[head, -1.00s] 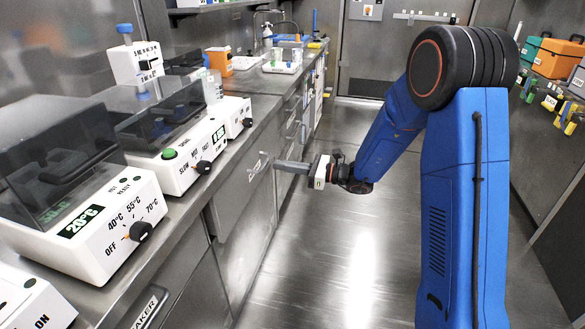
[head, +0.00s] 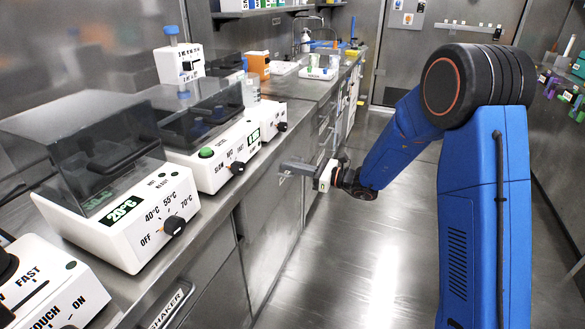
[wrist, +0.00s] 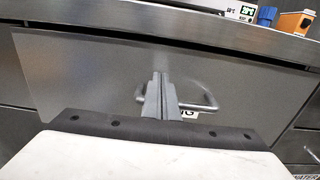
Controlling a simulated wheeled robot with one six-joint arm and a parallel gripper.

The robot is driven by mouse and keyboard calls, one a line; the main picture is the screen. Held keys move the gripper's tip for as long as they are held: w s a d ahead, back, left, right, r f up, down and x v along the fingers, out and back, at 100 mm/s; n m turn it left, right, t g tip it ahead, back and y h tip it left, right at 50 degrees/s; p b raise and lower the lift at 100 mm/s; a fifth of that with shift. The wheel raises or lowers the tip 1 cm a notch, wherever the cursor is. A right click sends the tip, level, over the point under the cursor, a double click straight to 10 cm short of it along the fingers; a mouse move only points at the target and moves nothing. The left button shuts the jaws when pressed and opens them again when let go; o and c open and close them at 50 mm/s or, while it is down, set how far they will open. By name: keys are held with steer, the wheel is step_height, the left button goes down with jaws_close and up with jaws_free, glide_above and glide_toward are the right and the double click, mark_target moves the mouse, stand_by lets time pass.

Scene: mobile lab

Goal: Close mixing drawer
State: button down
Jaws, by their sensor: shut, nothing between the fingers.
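The mixing drawer (wrist: 85,80) is a grey metal front under the counter edge, with a bar handle (wrist: 208,101) and a white label partly hidden, its letters ending in "NG". A dark gap runs along its top edge, so it looks slightly out; how far I cannot tell. My gripper (wrist: 160,88) is shut and empty, its fingers pointing at the middle of the front and overlapping the handle and label. I cannot tell whether they touch. In the head view my gripper (head: 285,168) is beside the drawer front (head: 270,215), at its upper part.
The counter holds a white 20°C heater (head: 145,220) with a dark lid, a speed-dial device (head: 225,165) and an orange box (head: 258,66). A drawer labelled SHAKER (head: 172,303) is nearer. The aisle floor (head: 385,220) is clear.

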mark_target(280, 163)
steer(key=x, duration=0.4)
steer(key=shift+w+a+r, duration=0.1)
steer(key=shift+a, duration=0.05)
